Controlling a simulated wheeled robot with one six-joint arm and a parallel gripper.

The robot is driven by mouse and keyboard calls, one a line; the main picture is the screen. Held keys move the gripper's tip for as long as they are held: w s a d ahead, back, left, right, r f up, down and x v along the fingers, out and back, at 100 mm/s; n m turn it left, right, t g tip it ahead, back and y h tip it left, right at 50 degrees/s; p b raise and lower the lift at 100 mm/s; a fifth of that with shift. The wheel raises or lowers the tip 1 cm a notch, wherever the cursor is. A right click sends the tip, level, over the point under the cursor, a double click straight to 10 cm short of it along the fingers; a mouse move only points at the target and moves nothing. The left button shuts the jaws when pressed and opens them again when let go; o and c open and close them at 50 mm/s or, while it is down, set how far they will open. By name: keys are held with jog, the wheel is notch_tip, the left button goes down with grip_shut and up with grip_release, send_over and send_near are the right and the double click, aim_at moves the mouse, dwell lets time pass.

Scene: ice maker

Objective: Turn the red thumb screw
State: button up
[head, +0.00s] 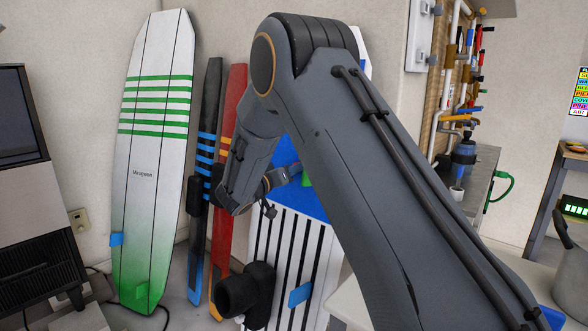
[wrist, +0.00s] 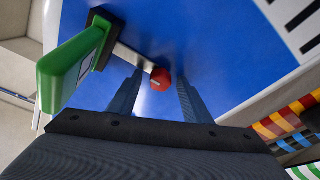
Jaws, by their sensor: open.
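The red thumb screw (wrist: 160,79) shows as a small round red knob with a pale slot, near the centre of the wrist view. It sits by a pale strip on a blue board surface (wrist: 225,50). My gripper (wrist: 159,74) is open, with one finger on each side of the screw in that view. I cannot tell whether either finger touches it. In the head view, my arm's end is close to the blue-and-white board (head: 300,222), and the screw is too small to make out surely.
A white-and-green surfboard (head: 155,150) and black (head: 207,150) and red (head: 232,130) skis lean on the wall at left. A bench (head: 480,200) with tools above stands at right. The green fin is close beside my gripper.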

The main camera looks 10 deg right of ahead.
jog(key=c, duration=1.1)
